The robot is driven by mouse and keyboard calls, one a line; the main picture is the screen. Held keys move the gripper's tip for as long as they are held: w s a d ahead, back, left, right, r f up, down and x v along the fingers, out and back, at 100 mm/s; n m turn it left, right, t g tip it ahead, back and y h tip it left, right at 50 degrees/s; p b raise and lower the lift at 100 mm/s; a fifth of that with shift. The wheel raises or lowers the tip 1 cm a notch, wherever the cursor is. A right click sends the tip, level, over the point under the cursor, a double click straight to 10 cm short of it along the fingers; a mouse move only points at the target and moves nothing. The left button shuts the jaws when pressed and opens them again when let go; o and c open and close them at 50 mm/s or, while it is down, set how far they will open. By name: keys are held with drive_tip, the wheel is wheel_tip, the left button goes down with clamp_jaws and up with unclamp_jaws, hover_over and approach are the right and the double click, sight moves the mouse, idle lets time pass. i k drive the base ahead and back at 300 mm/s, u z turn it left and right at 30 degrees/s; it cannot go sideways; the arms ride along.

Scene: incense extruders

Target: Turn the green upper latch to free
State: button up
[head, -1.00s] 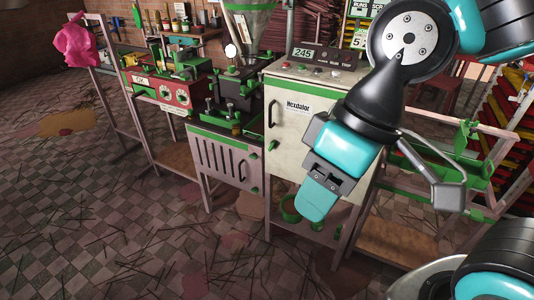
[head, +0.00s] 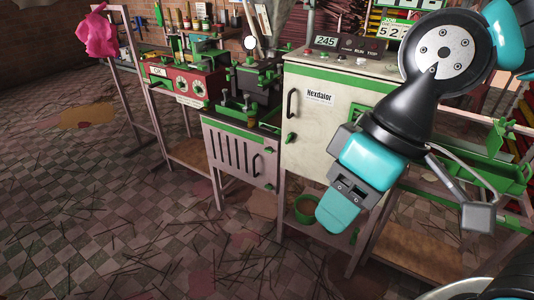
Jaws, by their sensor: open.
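The low grey door with dark vertical slots (head: 236,155) has two small green latches on its right edge. The upper green latch (head: 269,150) sits near the top corner, and the lower green latch (head: 268,186) is below it. Both are too small to tell their exact angle. Another green latch (head: 291,138) is on the white Hexdalor cabinet, below its black handle. My gripper (head: 336,214) is open, teal, pointing down in front of the white cabinet. It appears right of and lower than the upper latch in the picture, touching nothing I can see.
The white Hexdalor cabinet (head: 345,85) stands behind my arm, with a green bucket (head: 305,208) below it. A red machine (head: 188,84) is at the left. A green trough (head: 492,172) is at the right. The checkered floor in front is open, with scattered thin sticks.

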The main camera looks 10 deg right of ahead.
sight(269, 149)
drive_tip(key=u, duration=0.5)
drive_tip(key=k, duration=0.6)
drive_tip(key=u, duration=0.6)
drive_tip(key=i, duration=1.15)
drive_tip(key=z, duration=0.85)
